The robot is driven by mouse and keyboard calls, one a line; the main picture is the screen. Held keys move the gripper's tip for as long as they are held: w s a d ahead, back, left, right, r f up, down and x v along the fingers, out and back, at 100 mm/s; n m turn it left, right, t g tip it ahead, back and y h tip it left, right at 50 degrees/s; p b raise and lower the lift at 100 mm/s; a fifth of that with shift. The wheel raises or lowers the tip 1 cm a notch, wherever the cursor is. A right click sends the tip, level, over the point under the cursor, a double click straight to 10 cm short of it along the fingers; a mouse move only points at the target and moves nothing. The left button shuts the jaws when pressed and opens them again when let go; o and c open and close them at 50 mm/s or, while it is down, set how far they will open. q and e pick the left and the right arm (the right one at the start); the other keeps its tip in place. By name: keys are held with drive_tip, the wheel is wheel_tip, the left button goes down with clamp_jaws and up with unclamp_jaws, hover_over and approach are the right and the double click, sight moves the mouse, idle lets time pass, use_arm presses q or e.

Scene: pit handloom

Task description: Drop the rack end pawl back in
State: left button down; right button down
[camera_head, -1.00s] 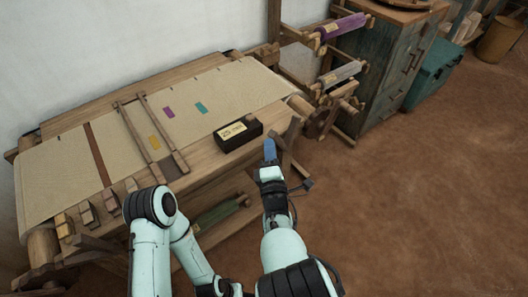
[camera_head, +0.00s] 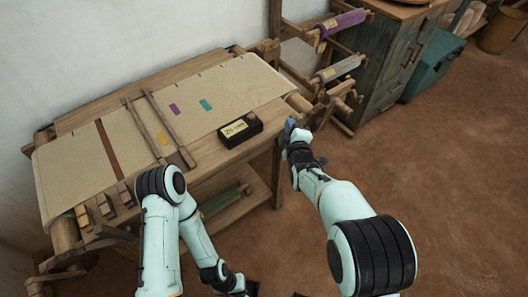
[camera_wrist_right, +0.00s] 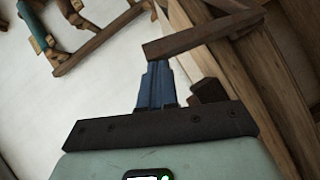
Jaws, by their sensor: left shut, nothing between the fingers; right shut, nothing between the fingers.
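The cloth loom (camera_head: 75,175) stands along the wall. At its right end is a wooden end frame (camera_head: 299,103). My right gripper (camera_head: 290,124) is shut and empty beside this end. In the right wrist view its blue fingers (camera_wrist_right: 157,84) are together, and a short wooden bar (camera_wrist_right: 205,33) crosses just beyond their tips. I cannot tell whether they touch, or whether this bar is the pawl. In the head view the gripper hides part of the loom's end. My left gripper (camera_head: 248,287) is low at the bottom edge, partly cut off and away from the loom.
A black box with a yellow label (camera_head: 240,129) sits on the loom's front right edge. Two wooden slats lie across the cloth. Spool racks with a purple spool (camera_head: 342,22) and a teal cabinet (camera_head: 385,70) stand behind. The brown floor at right is clear.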

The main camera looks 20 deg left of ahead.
drive_tip(key=shift+w+d, duration=0.15)
drive_tip(key=shift+d, duration=0.05)
idle(0.4)
drive_tip(key=shift+r, duration=0.1)
drive_tip(key=p+v, duration=0.1)
drive_tip(key=v, duration=1.2)
drive_tip(key=shift+s, duration=0.25)
drive_tip(key=s+d+f+m+g+h+p, duration=0.1)
drive_tip(key=s+d+f+m+g+p, duration=0.2)
drive_tip(key=f, duration=0.5)
drive_tip(key=s+d+f+m+g+h, duration=0.2)
drive_tip(key=s+d+f+m+g, duration=0.15)
drive_tip(key=d+f, duration=0.35)
drive_tip(key=s+d+f+m+g+h+p, duration=0.1)
drive_tip(key=s+d+f+m+g+p, duration=0.2)
drive_tip(key=f, duration=0.6)
drive_tip(key=s+d+f+m+g+y+p, duration=0.1)
drive_tip(key=s+f+m+g, duration=0.2)
drive_tip(key=s+m, duration=0.3)
drive_tip(key=s+f+m+g+y+p, duration=0.1)
drive_tip(key=s+f+m+g, duration=0.2)
drive_tip(key=s, duration=1)
drive_tip(key=f+m, duration=0.1)
drive_tip(key=m, duration=0.2)
drive_tip(key=shift+s+d+f+m, duration=0.35)
drive_tip(key=shift+d+f, duration=0.05)
